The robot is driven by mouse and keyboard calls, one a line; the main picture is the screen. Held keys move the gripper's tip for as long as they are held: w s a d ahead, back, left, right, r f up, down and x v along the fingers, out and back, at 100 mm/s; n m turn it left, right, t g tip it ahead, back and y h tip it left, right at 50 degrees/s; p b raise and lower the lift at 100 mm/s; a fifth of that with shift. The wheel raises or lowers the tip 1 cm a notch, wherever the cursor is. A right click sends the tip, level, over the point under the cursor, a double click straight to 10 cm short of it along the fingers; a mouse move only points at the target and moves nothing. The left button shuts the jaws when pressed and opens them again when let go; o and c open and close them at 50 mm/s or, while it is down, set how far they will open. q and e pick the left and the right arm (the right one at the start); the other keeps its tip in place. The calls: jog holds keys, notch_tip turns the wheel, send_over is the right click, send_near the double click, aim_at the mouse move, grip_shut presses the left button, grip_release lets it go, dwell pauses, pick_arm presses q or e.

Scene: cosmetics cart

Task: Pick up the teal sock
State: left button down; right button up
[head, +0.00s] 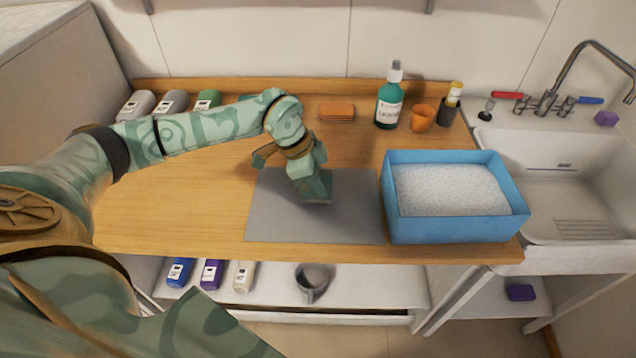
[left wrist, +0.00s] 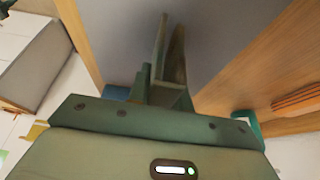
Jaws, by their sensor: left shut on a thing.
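My left gripper (head: 317,192) reaches down over the grey mat (head: 268,212) on the wooden counter. Its narrow fingers (left wrist: 168,62) stand close together in the left wrist view, with the mat behind them. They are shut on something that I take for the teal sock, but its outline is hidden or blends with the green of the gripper. I cannot tell whether it touches the mat. My right gripper is not in view.
A blue tub (head: 408,224) of white grains stands right of the mat. Behind are an orange block (head: 336,112), a teal bottle (head: 388,106) and an orange cup (head: 423,118). Labelled containers (head: 172,102) line the back left. A sink (head: 565,178) is at right.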

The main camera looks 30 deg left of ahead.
pick_arm(q)
notch_tip(320, 180, up, 3)
jog(key=shift+s+r+p, duration=0.1)
jog(key=shift+p, duration=0.2)
jog(key=s+d+r+p, duration=0.1)
jog(key=s+d+r, duration=0.5)
jog(key=s+r, duration=0.3)
jog(key=s, duration=0.3)
jog(key=shift+s+d, duration=0.15)
jog(key=shift+s, duration=0.05)
jog(key=c, duration=2.2)
grip_release()
